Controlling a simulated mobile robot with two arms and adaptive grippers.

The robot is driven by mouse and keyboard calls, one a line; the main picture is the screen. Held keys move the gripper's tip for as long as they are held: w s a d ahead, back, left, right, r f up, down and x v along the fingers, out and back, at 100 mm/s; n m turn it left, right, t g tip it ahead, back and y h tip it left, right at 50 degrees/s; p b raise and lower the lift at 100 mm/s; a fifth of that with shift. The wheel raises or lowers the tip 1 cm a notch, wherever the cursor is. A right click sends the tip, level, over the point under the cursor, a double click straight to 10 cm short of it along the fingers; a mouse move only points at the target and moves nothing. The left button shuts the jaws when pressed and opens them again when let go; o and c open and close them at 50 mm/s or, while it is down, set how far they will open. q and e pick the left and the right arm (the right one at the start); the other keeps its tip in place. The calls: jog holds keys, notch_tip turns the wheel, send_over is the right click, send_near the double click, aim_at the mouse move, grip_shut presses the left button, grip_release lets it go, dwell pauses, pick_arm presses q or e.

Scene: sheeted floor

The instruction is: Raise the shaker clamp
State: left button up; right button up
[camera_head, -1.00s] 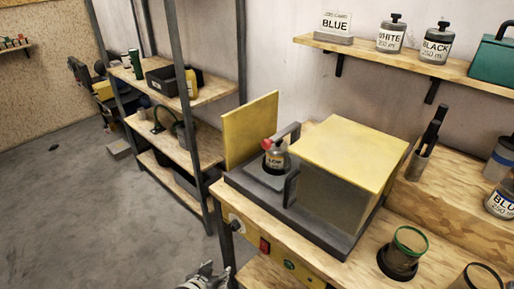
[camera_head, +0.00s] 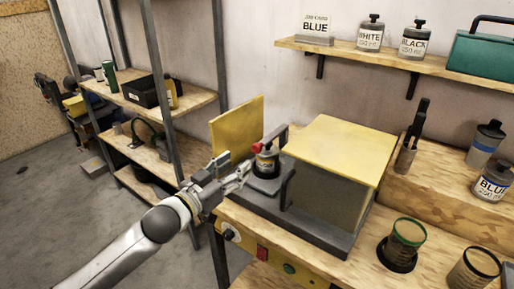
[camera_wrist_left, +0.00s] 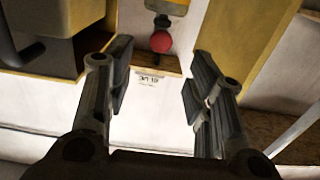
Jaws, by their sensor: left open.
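The shaker has a dark base (camera_head: 318,232), a yellow-topped box (camera_head: 335,150) and an upright yellow panel (camera_head: 237,128). The red clamp knob (camera_head: 257,149) is at the bottle's top left. My left gripper (camera_head: 243,172) is open and empty, just left of the bottle. In the left wrist view the red knob (camera_wrist_left: 161,41) appears beyond the fingertips, in line with the gap between the fingers (camera_wrist_left: 158,90). I cannot tell whether they touch anything. My right gripper is not in view.
A wall shelf holds a BLUE sign (camera_head: 315,27), WHITE (camera_head: 370,36) and BLACK (camera_head: 413,42) bottles and a green case (camera_head: 480,50). A green-rimmed cup (camera_head: 402,243) stands right of the shaker. A shelving rack (camera_head: 205,98) stands to the left. Floor is open at lower left.

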aim_at(255, 149)
pick_arm(q)
jog(key=x, duration=0.3)
jog(key=p+x, duration=0.1)
jog(key=x, duration=0.4)
jog(key=shift+w+d+r+p, duration=0.15)
jog(key=shift+w+r+p, duration=0.2)
jog(key=shift+r, duration=0.05)
jog(key=shift+x, duration=1)
jog(key=shift+f, duration=0.1)
jog(key=shift+c, duration=0.4)
grip_shut()
